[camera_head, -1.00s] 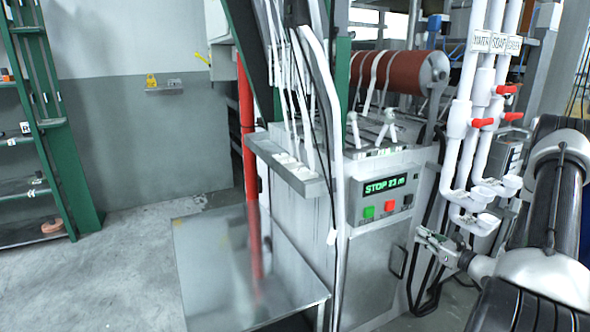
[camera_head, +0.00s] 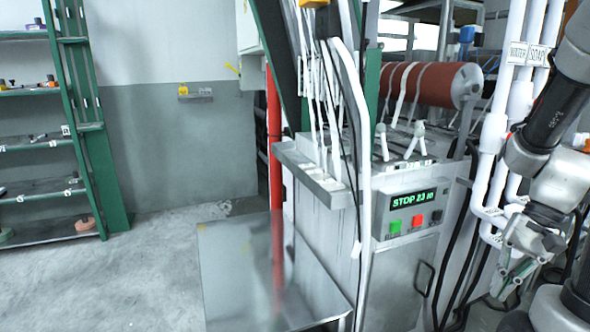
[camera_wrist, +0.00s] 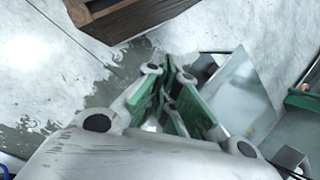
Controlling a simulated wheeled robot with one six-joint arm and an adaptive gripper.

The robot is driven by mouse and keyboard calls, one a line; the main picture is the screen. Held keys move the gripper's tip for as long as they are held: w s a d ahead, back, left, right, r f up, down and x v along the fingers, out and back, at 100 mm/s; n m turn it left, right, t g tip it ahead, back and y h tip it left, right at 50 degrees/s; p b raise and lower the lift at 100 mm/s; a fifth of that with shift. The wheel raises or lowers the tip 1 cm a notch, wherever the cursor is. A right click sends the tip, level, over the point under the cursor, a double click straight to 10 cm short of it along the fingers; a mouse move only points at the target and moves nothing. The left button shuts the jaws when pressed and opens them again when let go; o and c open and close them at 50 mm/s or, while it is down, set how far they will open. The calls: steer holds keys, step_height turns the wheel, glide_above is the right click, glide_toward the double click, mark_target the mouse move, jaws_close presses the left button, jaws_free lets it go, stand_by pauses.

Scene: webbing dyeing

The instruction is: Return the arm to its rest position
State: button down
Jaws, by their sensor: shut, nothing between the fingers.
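My gripper (camera_head: 508,278) is at the lower right of the head view, beside the white pipes and right of the machine. It points down and its fingers are together with nothing between them. In the wrist view my gripper (camera_wrist: 172,95) shows its green-padded fingers over a wet, pale floor. My arm rises above it along the right edge of the head view. The machine (camera_head: 400,262) has a lit display reading "STOP 23 m", with green and red buttons below it.
White pipes (camera_head: 497,130) labelled WATER and SOAP stand close to my arm. A metal tray (camera_head: 235,265) lies low before the machine. Green shelving (camera_head: 95,150) stands at the left. A brown wooden object (camera_wrist: 125,18) shows in the wrist view. Floor at left is clear.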

steer(key=s+a+r+n+t+h, duration=0.1)
steer(key=a+r+n+t+h, duration=0.1)
steer(key=r, duration=0.5)
steer(key=s+a+r+n+t+h, duration=0.1)
steer(key=a+r+n+t+h, duration=0.1)
steer(key=r+n+t, duration=0.2)
step_height(320, 180, up, 4)
steer(key=shift+f+n, duration=0.15)
steer(key=shift+n, duration=0.75)
